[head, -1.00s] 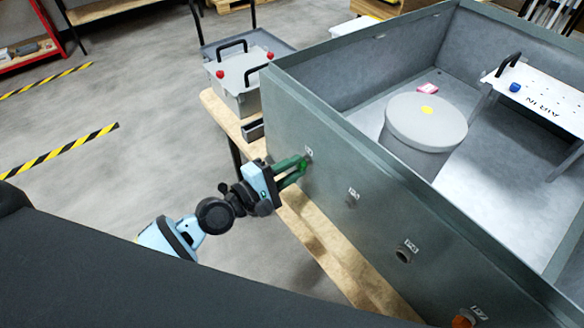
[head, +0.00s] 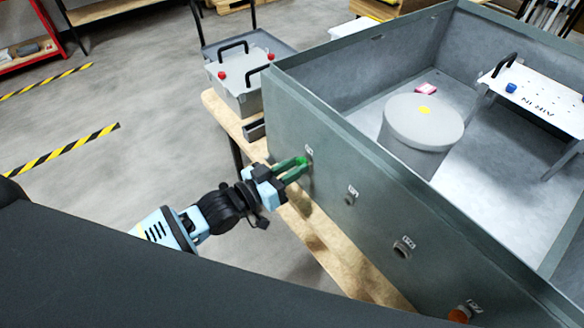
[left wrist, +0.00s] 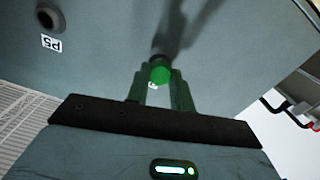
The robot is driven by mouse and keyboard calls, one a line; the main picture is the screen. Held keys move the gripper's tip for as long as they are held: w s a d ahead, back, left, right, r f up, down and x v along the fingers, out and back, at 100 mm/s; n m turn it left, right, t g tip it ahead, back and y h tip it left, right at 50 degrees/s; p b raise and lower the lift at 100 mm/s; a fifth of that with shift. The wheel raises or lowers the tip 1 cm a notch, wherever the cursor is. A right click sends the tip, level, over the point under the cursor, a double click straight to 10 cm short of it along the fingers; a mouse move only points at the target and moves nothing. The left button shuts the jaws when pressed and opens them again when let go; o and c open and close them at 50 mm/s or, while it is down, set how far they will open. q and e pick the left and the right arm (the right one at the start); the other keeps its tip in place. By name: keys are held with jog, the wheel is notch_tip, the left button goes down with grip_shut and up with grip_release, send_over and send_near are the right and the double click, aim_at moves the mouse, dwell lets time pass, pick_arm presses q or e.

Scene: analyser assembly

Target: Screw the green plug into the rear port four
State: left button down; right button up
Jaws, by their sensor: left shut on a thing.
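My left gripper (head: 292,171), with green fingers, is at the side wall of the large grey metal case (head: 345,190), by the leftmost port in the head view. In the left wrist view the green plug (left wrist: 160,74) shows as a bright green hexagonal head between the fingertips, and the gripper is shut on it. The plug is at the wall; how deep it sits in the port cannot be told. The label beside that port is mostly hidden by the fingers in the wrist view. My right gripper is not in view.
A port labelled P5 (left wrist: 48,18) is beside the held plug. Inside the case stand a grey cylinder (head: 420,130) and a white bracket (head: 545,100). A grey box (head: 240,85) stands behind.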

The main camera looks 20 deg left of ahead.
pick_arm(q)
jog(key=m, duration=0.4)
jog(key=shift+w+m, duration=0.1)
jog(key=shift+m, duration=0.3)
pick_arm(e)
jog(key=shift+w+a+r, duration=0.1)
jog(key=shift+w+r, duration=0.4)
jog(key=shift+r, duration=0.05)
pick_arm(q)
jog(key=c, duration=1.3)
grip_release()
jog(key=shift+c, duration=0.2)
